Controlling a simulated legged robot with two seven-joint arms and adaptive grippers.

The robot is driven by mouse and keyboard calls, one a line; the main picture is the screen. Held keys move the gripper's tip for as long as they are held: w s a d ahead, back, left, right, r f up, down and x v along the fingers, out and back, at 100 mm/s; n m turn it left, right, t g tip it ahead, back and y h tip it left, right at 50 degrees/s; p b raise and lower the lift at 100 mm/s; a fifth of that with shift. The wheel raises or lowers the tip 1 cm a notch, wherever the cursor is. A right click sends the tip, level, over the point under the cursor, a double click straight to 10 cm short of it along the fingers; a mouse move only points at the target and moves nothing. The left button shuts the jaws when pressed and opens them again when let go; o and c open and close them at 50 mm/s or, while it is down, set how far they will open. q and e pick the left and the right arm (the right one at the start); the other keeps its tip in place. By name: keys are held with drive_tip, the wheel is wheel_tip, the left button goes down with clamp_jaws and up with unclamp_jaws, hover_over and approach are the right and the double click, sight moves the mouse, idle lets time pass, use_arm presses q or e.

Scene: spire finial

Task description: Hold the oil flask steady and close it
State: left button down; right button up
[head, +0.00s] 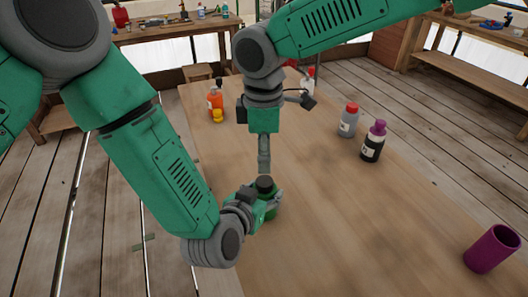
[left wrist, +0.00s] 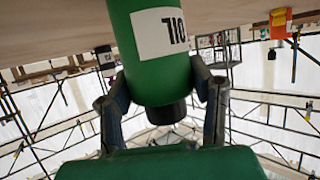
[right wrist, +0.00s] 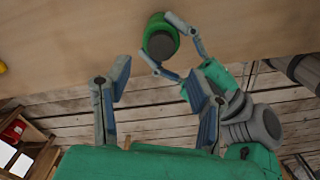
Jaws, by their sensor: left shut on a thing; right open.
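The oil flask is a green cylinder with a white label, seen close in the left wrist view (left wrist: 160,60). A black cap (left wrist: 166,113) sits on its top end; how tight it is I cannot tell. In the head view the flask (head: 271,208) is near the table's left edge, partly hidden by my left gripper (head: 258,203). That gripper is shut around the flask's side. My right gripper (head: 264,168) points down above the cap. It is open and empty in the right wrist view (right wrist: 160,88), apart from the flask, whose cap (right wrist: 160,44) lies beyond its fingers.
On the wooden table (head: 330,220) stand an orange bottle (head: 215,102), a yellow item (head: 217,116), a grey bottle with a red cap (head: 347,124), a dark bottle with a purple cap (head: 372,148) and a purple cup (head: 492,249). The table's middle right is clear.

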sight(264, 180)
use_arm(q)
drive_tip(key=shift+a, duration=0.1)
use_arm(e)
drive_tip(key=shift+a+f, duration=0.1)
drive_tip(key=shift+f, duration=0.15)
wheel_tip(264, 180, down, 8)
drive_tip(key=shift+r, duration=0.2)
idle(0.3)
clamp_jaws()
drive_tip(key=shift+m, duration=0.9)
drive_tip(key=shift+o, duration=0.9)
unclamp_jaws()
